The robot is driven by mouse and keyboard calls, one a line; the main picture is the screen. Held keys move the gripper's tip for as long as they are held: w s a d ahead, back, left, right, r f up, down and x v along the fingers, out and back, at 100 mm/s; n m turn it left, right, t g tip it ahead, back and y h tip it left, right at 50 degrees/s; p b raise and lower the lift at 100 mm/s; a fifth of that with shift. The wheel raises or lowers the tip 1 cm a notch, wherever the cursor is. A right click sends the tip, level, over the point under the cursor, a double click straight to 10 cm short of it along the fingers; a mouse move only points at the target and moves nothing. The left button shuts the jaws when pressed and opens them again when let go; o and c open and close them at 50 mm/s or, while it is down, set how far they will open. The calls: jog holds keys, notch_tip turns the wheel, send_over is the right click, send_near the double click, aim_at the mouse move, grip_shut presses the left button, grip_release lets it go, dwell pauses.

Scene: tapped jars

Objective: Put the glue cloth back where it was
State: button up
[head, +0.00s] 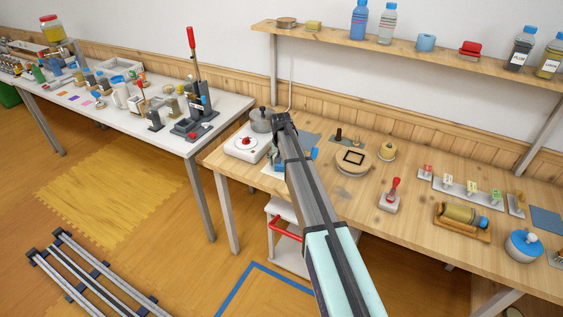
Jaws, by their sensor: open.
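My gripper (277,157) is at the far end of my arm, over the left part of the wooden table, and is small and partly hidden by the arm. I see nothing held in it. A flat grey-blue cloth-like piece (309,141) lies just right of my wrist, partly covered by the arm. A similar blue-grey flat piece (546,219) lies at the table's right end. I cannot tell which of them is the glue cloth. A blue-capped thing (314,154) shows beside my arm.
A white hotplate (246,146) and a grey pot (262,121) stand left of my gripper. A round wooden stand (353,161), a red-handled tool (391,194) and a roller in a tray (462,215) stand to the right. A shelf (400,50) with bottles hangs above.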

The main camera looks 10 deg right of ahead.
jog(key=shift+r, duration=0.1)
notch_tip(320, 180, up, 12)
jog(key=s+b, duration=0.1)
jog(key=b, duration=0.1)
jog(key=shift+s+a+b, duration=0.25)
jog(key=shift+s+b, duration=0.1)
jog(key=shift+s, duration=0.05)
